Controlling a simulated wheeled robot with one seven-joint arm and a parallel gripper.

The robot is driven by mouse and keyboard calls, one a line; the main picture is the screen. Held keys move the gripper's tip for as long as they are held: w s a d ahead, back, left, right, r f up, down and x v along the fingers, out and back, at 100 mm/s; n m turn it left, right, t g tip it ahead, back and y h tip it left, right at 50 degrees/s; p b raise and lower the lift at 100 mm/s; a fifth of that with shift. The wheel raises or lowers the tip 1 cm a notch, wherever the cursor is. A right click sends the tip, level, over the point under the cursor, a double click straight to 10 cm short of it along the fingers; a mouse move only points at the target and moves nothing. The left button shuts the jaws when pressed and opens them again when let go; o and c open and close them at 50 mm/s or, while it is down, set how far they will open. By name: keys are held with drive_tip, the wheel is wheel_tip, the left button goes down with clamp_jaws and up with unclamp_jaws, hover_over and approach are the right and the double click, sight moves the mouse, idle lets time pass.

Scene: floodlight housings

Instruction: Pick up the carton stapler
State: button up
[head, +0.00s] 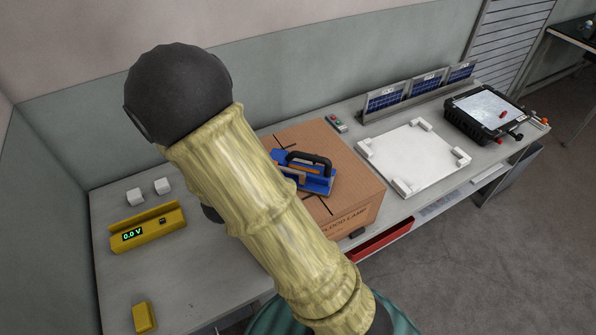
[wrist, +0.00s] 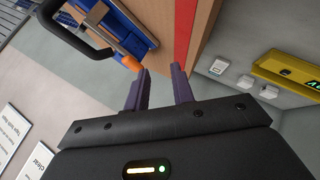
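The carton stapler (head: 304,171) is blue with an orange part and a black handle. It lies on top of the cardboard box (head: 352,205), and my arm hides its left end in the head view. In the wrist view the stapler (wrist: 125,32) is at the upper left, with its black handle arching toward the left finger. My gripper (wrist: 162,82) has its two purple fingers apart with nothing held between them. The orange tip shows just beyond the left fingertip; I cannot tell whether they touch. The gripper is hidden in the head view.
A yellow meter (head: 147,227) and white cubes (head: 163,186) stand left of the box on the grey bench. A white plate with corner blocks (head: 413,157), a black tablet device (head: 483,112) and small panels (head: 427,82) stand to the right. A red tray (head: 380,242) sits below.

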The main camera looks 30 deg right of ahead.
drive_tip(key=s+d+n+h, duration=0.1)
drive_tip(key=h, duration=0.1)
drive_tip(key=d+r+n+h, duration=0.1)
drive_tip(key=h, duration=0.2)
drive_tip(key=s+d+n+t+h, duration=0.1)
drive_tip(key=h, duration=0.2)
drive_tip(key=shift+s+d+r+b, duration=0.2)
drive_tip(key=shift+s+r+b, duration=0.1)
drive_tip(key=p, duration=0.3)
approach(300, 157)
drive_tip(key=x, duration=0.5)
drive_tip(key=shift+w+d+f, duration=0.2)
drive_tip(key=shift+d, duration=0.05)
